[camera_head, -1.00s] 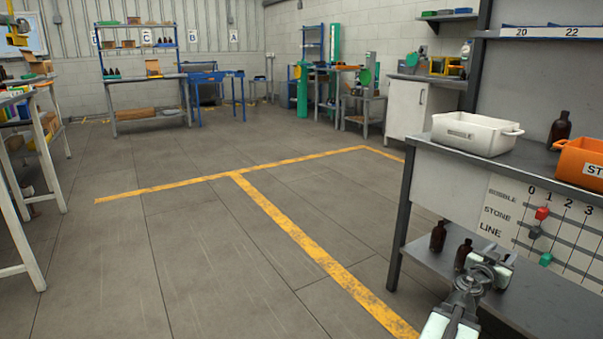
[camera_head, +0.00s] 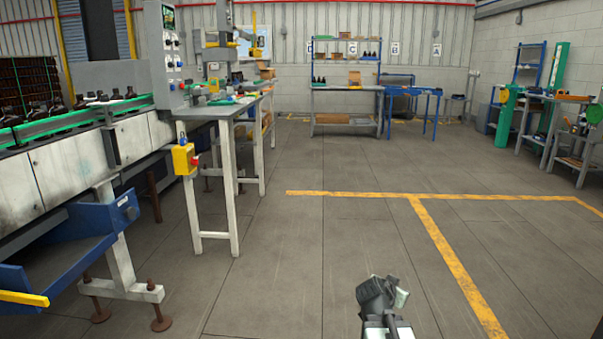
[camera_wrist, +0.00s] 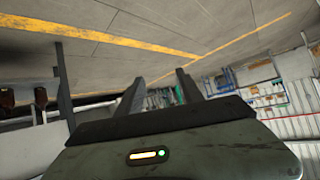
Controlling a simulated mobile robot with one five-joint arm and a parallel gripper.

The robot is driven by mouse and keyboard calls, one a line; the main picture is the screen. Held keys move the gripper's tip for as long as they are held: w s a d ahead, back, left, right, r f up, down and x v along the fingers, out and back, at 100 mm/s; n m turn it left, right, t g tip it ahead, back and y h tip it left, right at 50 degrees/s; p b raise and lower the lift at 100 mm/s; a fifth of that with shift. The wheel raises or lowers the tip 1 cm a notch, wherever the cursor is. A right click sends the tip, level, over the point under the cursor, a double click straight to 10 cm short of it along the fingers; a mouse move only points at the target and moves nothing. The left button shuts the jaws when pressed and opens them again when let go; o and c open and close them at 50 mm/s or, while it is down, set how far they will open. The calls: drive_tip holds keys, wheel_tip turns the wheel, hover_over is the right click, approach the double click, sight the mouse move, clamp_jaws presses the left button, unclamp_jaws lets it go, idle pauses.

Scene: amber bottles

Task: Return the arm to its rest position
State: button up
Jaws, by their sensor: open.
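My gripper (camera_head: 384,292) shows at the bottom of the head view, right of centre, over the open floor. It touches nothing there. In the wrist view my gripper (camera_wrist: 160,92) has its two dark fingers spread apart with nothing between them. The far part of the room shows beyond the fingers. The rest of my arm is mostly cut off by the bottom edge of the head view.
Grey floor (camera_head: 310,250) with yellow lines (camera_head: 440,250) lies clear around my gripper. A conveyor machine (camera_head: 70,165) and a white-legged table (camera_head: 230,110) stand at the left. A shelved bench (camera_head: 345,95) stands at the back.

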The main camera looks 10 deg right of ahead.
drive_tip(key=s+a+f+n+g+y, duration=0.2)
drive_tip(key=a+f+n+y, duration=0.15)
drive_tip(key=a, duration=0.85)
drive_tip(key=s+a+f+n+g+y, duration=0.5)
drive_tip(key=s+a+f+n+g, duration=0.1)
drive_tip(key=s+a, duration=0.5)
wheel_tip(320, 180, up, 38)
drive_tip(key=p, duration=3.8)
drive_tip(key=shift+s+d+r+n+p, duration=0.25)
drive_tip(key=shift+n+p, duration=0.1)
drive_tip(key=shift+n, duration=0.1)
drive_tip(key=shift+h, duration=0.25)
drive_tip(key=shift+c, duration=0.8)
drive_tip(key=shift+d, duration=0.1)
